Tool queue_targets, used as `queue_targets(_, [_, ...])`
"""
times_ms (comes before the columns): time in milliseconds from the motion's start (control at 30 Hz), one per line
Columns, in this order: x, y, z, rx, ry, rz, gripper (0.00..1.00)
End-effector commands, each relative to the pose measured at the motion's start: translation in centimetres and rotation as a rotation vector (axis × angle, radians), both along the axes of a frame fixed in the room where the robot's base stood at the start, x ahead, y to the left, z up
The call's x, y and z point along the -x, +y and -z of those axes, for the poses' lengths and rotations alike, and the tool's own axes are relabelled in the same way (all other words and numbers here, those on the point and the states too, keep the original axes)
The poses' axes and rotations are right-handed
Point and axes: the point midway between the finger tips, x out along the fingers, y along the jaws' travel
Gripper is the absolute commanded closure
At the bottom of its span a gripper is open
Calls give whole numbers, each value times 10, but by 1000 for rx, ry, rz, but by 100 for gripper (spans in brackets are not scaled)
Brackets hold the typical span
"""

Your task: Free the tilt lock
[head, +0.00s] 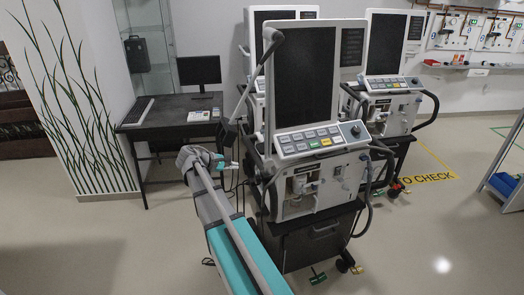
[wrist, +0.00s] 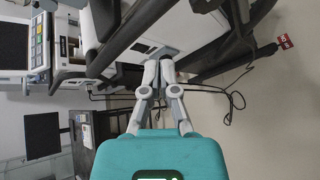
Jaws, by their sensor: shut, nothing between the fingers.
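The nearest ventilator (head: 320,180) stands upright on a dark cart, with a large dark screen (head: 302,75) above a tilted key panel (head: 308,138). I cannot make out which part is the tilt lock. My gripper (head: 237,165) is at the ventilator's left side, near its dark side rail. In the wrist view my gripper (wrist: 158,62) is shut and empty, its fingertips together close to a dark bar (wrist: 135,30). Whether they touch the bar I cannot tell. The ventilator's key panel (wrist: 39,42) shows at the left of that view.
A second ventilator (head: 385,85) stands behind to the right, and part of another shows behind the near one. A dark desk (head: 170,125) with a monitor (head: 199,70) is at the back left. Black cables (wrist: 232,102) hang near the gripper. The right floor is mostly clear.

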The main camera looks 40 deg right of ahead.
Motion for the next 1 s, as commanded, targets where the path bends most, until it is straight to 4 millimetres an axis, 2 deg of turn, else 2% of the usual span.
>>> queue_targets(33, [-12,-16,-6,50,43,-10,100])
queue_targets(100, [-18,-30,-16,112,98,-24,100])
queue_targets(300, [-28,-54,-35,216,201,-40,100])
queue_targets(800, [-27,-59,-38,233,220,-43,100])
queue_targets(1000, [-26,-68,-35,233,220,-41,100])
